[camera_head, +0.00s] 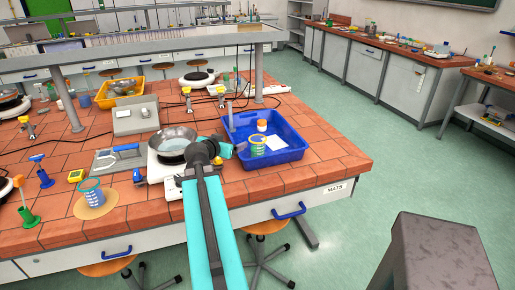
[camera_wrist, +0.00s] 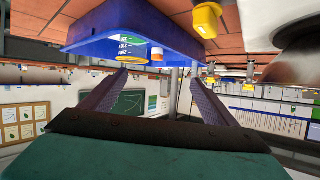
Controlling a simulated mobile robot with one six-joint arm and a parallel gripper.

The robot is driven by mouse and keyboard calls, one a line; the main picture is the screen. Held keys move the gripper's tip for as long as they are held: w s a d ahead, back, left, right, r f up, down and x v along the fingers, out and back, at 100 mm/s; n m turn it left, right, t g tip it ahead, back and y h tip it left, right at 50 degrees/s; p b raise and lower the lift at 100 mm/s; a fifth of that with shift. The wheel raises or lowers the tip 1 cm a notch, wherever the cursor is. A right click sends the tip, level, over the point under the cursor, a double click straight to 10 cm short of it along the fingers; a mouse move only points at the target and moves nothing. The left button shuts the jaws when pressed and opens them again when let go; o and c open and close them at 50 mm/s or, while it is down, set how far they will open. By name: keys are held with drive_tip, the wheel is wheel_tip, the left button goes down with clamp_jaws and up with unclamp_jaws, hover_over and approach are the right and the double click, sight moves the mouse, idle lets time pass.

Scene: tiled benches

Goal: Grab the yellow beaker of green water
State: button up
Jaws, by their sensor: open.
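A yellow beaker (camera_head: 258,147) with a greenish band stands upright in the blue tray (camera_head: 291,157), near its front left part. In the wrist view, which is upside down, a beaker with printed marks and green and yellow colour (camera_wrist: 131,47) shows inside the tray. My gripper (camera_wrist: 159,78) is open, with its two fingers spread and nothing between them. It is apart from the beaker, beside the tray's left side in the head view.
A jar with an orange lid (camera_head: 262,125) stands behind the beaker in the tray. Another beaker (camera_head: 91,192) stands on a round mat. Bare tiles (camera_head: 335,140) lie right of the tray.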

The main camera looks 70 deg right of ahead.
drive_tip(key=shift+m+g, duration=0.3)
drive_tip(key=shift+g, duration=0.5)
drive_tip(key=s, duration=0.1)
drive_tip(key=s+d, duration=0.1)
drive_tip(key=s, duration=0.3)
drive_tip(key=shift+s+d+f, duration=0.1)
drive_tip(key=shift+d+f, duration=0.05)
drive_tip(key=shift+f, duration=0.25)
drive_tip(key=shift+d, duration=0.1)
drive_tip(key=d, duration=0.1)
drive_tip(key=p, duration=0.2)
approach(260, 139)
drive_tip(key=shift+p+x, duration=0.4)
drive_tip(key=shift+x, duration=0.4)
drive_tip(key=shift+s+d+r, duration=0.1)
drive_tip(key=shift+d, duration=0.1)
drive_tip(key=p+x, duration=0.2)
drive_tip(key=shift+d, duration=0.25)
drive_tip(key=shift+f+p+x, duration=0.25)
drive_tip(key=shift+p+x, duration=0.45)
drive_tip(key=shift+x, duration=0.5)
